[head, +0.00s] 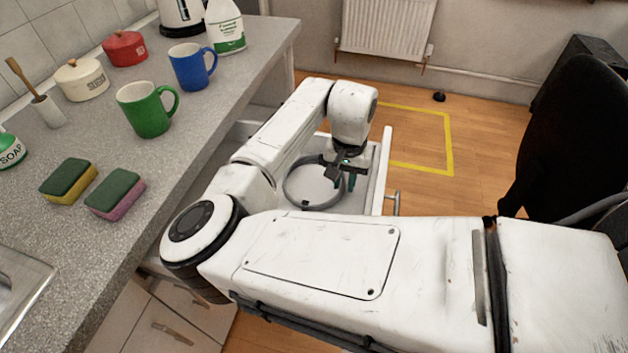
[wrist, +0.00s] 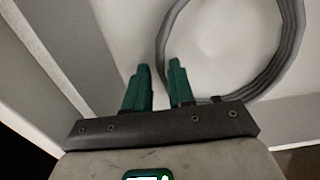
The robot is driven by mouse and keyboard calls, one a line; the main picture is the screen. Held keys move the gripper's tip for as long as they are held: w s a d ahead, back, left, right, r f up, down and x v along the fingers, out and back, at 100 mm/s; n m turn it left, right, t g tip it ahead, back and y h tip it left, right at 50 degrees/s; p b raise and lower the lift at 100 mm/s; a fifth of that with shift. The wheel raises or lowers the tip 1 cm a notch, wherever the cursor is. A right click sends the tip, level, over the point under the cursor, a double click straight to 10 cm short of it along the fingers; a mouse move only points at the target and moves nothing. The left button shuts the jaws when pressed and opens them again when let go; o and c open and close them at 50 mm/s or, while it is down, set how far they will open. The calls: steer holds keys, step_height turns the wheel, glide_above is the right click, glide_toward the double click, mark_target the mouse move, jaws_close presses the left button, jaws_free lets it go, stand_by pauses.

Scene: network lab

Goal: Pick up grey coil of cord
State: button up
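The grey coil of cord (head: 290,193) lies as a ring on the floor of an open white drawer (head: 382,170). In the wrist view the coil (wrist: 292,40) fills the upper right, with its lower left part behind my right finger. My gripper (head: 345,183) is over the drawer at the coil's right side in the head view. In the wrist view my gripper (wrist: 158,66) has its two green fingers apart with nothing between the tips. The left finger is outside the ring and the right finger overlaps its edge. I cannot tell whether the finger touches the cord.
The drawer walls stand close around my gripper. The grey worktop (head: 215,110) at left holds a green mug (head: 146,112), a blue mug (head: 191,68), two sponges (head: 115,194), pots and bottles. A black chair (head: 570,140) stands at right.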

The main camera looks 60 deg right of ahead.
jaws_close()
